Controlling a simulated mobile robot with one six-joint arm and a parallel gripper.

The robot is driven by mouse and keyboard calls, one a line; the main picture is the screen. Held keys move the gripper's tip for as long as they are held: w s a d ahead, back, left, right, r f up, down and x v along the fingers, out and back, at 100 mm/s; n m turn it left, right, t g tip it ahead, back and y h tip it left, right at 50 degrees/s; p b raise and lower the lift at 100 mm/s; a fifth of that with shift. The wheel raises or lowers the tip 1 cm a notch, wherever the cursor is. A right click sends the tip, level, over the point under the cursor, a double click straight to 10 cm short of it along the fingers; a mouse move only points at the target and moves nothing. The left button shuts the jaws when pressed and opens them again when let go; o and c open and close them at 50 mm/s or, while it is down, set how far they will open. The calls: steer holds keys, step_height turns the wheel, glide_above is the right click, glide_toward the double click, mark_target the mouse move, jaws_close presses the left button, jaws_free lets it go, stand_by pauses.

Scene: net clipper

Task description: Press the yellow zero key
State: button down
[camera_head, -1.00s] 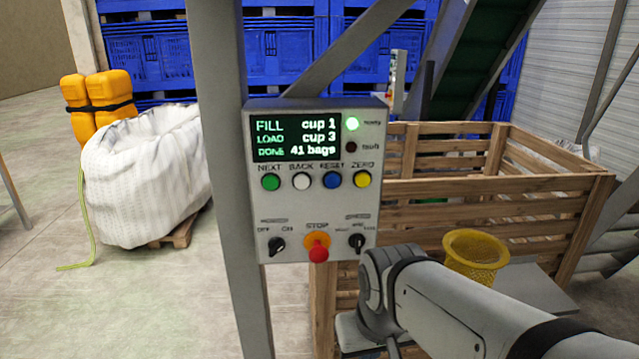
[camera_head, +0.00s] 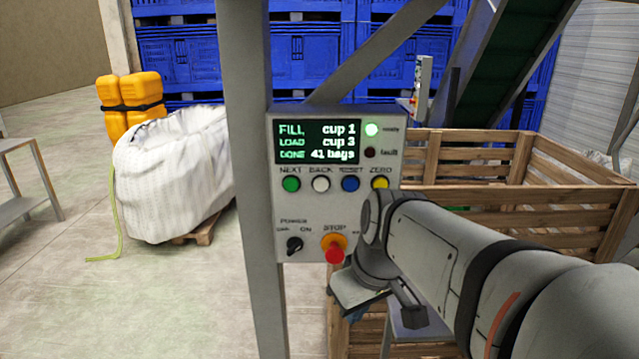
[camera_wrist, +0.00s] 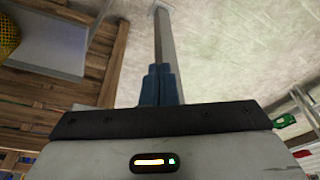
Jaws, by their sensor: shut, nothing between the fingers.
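The grey control panel (camera_head: 300,213) is mounted on a grey post in the head view. Its yellow zero key (camera_head: 380,183) is at the right end of a row with green, white and blue keys, just above my arm. The screen (camera_head: 317,142) reads FILL cup 1, LOAD cup 3, DONE 41 bags. A green lamp is lit beside it. My gripper shows in the wrist view (camera_wrist: 161,85) with its blue fingers together and empty. In the head view it is mostly hidden behind my wrist, low and below the panel. The wrist view does not show the yellow key.
A red stop button (camera_head: 334,255) and a black power knob (camera_head: 294,244) sit low on the panel. A wooden crate (camera_head: 540,210) stands behind my arm. A white bulk bag (camera_head: 170,175) is at left. The post (camera_head: 250,200) runs beside the panel.

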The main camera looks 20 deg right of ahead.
mark_target(380, 185)
steer(key=w+d+r+n+t+y+p, duration=0.1)
steer(key=d+r+n, duration=0.4)
steer(key=r, duration=0.5)
steer(key=w+d+r+n+t, duration=0.3)
steer(key=w+d+r+n, duration=0.2)
steer(key=d+r, duration=0.3)
step_height(380, 185, up, 3)
steer(key=shift+d+f+n+y+p, duration=0.2)
steer(key=shift+d+n+y+p, duration=0.1)
steer(key=shift+d+y+p, duration=0.1)
steer(key=w+a+f+p, duration=0.1)
steer(key=w+f+p, duration=0.1)
steer(key=w+f, duration=0.6)
steer(key=shift+w+a+p, duration=0.2)
steer(key=shift+w+p, duration=0.15)
steer(key=shift+w, duration=0.4)
steer(key=shift+w+f, duration=0.1)
